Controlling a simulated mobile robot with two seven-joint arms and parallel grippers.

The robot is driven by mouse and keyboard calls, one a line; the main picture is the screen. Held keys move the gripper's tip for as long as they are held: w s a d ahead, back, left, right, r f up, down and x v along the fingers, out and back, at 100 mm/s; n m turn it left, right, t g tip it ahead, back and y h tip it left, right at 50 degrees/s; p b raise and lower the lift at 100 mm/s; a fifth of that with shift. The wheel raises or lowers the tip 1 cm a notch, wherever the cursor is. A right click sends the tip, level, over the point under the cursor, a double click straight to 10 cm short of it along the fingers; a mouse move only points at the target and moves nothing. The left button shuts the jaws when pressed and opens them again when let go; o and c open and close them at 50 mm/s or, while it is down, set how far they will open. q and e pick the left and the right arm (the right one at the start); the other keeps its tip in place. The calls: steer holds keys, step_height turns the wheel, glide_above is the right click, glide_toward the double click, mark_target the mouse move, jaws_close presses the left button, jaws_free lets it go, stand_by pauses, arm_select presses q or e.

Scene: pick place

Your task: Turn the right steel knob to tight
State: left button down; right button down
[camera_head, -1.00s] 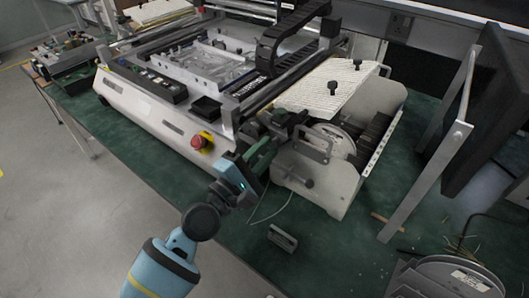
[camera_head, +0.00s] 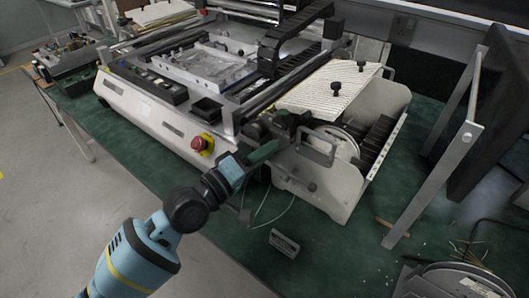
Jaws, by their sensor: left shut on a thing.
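My left arm comes in from the lower left. Its gripper (camera_head: 288,124) is shut at the front corner of the white machine (camera_head: 150,112), next to the feeder unit on its right. The dark fingers close on a small part there, which I take to be the right steel knob; it is almost wholly hidden by the fingers and I cannot read its turn angle. My right gripper is not in view.
A red stop button (camera_head: 203,143) sits close left of my wrist. The feeder unit (camera_head: 325,185) has a metal handle and a ribbed plate (camera_head: 325,90) with black knobs. A small grey block (camera_head: 284,243) lies on the green table (camera_head: 340,250). A metal frame (camera_head: 435,180) stands right.

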arm_select(q)
steer(key=shift+r+m, duration=0.1)
steer(key=shift+m, duration=0.4)
steer(key=c, duration=1.2)
jaws_free()
steer(key=shift+c, duration=0.2)
steer(key=v, duration=0.7)
steer(key=shift+s+a+b, duration=0.25)
steer(key=shift+a+b, duration=0.05)
steer(key=shift+a, duration=0.05)
